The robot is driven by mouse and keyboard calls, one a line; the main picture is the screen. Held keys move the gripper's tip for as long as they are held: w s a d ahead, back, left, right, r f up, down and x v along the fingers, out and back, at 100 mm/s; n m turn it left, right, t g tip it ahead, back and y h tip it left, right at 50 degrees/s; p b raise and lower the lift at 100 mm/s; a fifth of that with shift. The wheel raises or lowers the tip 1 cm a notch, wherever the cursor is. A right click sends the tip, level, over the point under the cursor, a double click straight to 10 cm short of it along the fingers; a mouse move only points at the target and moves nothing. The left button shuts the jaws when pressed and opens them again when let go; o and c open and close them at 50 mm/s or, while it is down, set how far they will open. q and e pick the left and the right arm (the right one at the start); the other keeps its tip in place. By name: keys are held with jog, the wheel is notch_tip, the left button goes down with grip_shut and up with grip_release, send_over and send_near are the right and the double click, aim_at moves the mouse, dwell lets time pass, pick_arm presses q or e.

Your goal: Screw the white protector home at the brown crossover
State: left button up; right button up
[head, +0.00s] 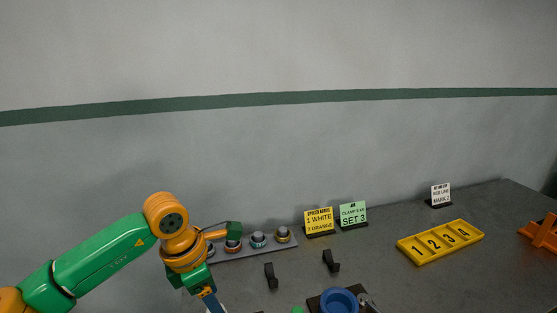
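My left arm comes in from the left, and its gripper (211,302) points down at the bottom edge, its fingertips cut off or too small to read. A pale bit shows beside it at the edge; I cannot tell whether it is the white protector. No brown crossover can be made out. A grey rack (268,247) behind the arm holds several round caps with coloured bands, among them a teal one (258,239) and a yellowish one (283,234). A blue ring-shaped vise part (339,300) is cut by the bottom edge. My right gripper cannot be made out.
A yellow card (318,220) reads "1 WHITE 2 ORANGE"; a green card (353,213) reads "SET 3". A white card (440,193) stands farther right. Two black supports (271,277) (331,261), a numbered yellow tray (440,242) and an orange stand (541,233) occupy the grey bench.

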pick_arm(q)
jog(key=n, duration=0.1)
jog(key=n+b, duration=0.1)
jog(key=n, duration=0.3)
jog(key=shift+f+t+y+b, duration=0.3)
jog(key=shift+t, duration=0.1)
jog(key=shift+r+n, duration=0.2)
jog(key=shift+n, duration=0.9)
jog(key=n+y+b, duration=0.1)
jog(key=n, duration=0.2)
jog(key=shift+f+b, duration=0.15)
jog(key=shift+b, duration=0.25)
jog(key=shift+n, duration=1.2)
jog(key=shift+r+n+y, duration=0.2)
jog(key=shift+n+y, duration=0.2)
jog(key=shift+n, duration=0.6)
jog(key=shift+f+b, duration=1.25)
jog(key=shift+b, duration=0.15)
jog(key=shift+w+r, duration=0.1)
jog(key=shift+r, duration=0.05)
